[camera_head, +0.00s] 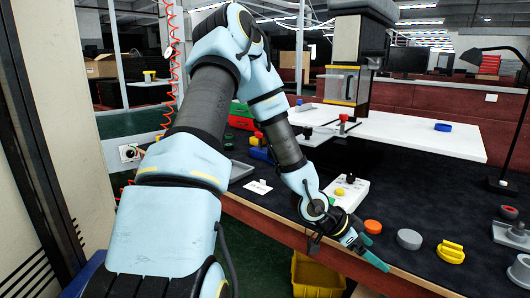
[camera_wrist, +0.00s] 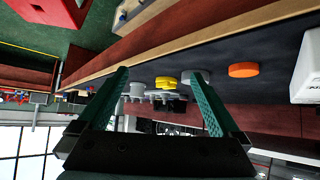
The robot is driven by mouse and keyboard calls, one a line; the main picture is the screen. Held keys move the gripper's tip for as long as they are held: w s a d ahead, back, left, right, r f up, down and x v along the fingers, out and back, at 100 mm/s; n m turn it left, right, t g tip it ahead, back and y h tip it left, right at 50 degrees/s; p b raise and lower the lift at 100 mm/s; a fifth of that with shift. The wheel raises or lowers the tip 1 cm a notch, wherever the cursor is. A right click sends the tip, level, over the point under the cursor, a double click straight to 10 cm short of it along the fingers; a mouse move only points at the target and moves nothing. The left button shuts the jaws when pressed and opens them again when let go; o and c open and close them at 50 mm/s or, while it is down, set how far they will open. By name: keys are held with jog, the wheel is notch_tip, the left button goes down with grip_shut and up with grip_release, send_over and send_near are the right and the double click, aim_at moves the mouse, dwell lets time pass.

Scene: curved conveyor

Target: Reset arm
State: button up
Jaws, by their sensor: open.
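My arm reaches forward and down over the front edge of the dark worktable (camera_head: 440,205). My gripper (camera_head: 374,254) is at its low end, close to the table's front edge. In the wrist view, the two green fingers of my gripper (camera_wrist: 158,74) stand wide apart, with nothing held between them. That view is upside down. An orange disc (camera_head: 372,226) lies just behind the gripper, with a grey disc (camera_head: 409,239) and a yellow part (camera_head: 450,252) to the right. In the wrist view the yellow part (camera_wrist: 166,83) appears beyond the fingers.
A white box with a yellow button (camera_head: 348,190) stands left of the orange disc. White raised boards (camera_head: 425,135) lie behind. A yellow bin (camera_head: 318,277) is below the table's front edge. A black lamp (camera_head: 508,125) stands at right.

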jog(key=w+a+r+n+t+y, duration=0.1)
jog(key=w+a+r+n+y, duration=0.2)
jog(key=a, duration=0.7)
jog(key=w+a+r+n+t+y, duration=0.1)
jog(key=w+a+n+t+y, duration=0.25)
jog(key=a, duration=0.75)
jog(key=s+a+r+n+g+y, duration=0.1)
jog(key=s+a+r+n, duration=0.2)
jog(key=a+r+n, duration=0.1)
jog(key=s+a+r+n+g+y+p, duration=0.1)
jog(key=s+a+r+n+g+y, duration=0.1)
jog(key=s+a+r+n, duration=0.2)
jog(key=a+n, duration=0.2)
jog(key=a, duration=0.2)
jog(key=shift+s+r, duration=0.15)
jog(key=shift+s, duration=0.1)
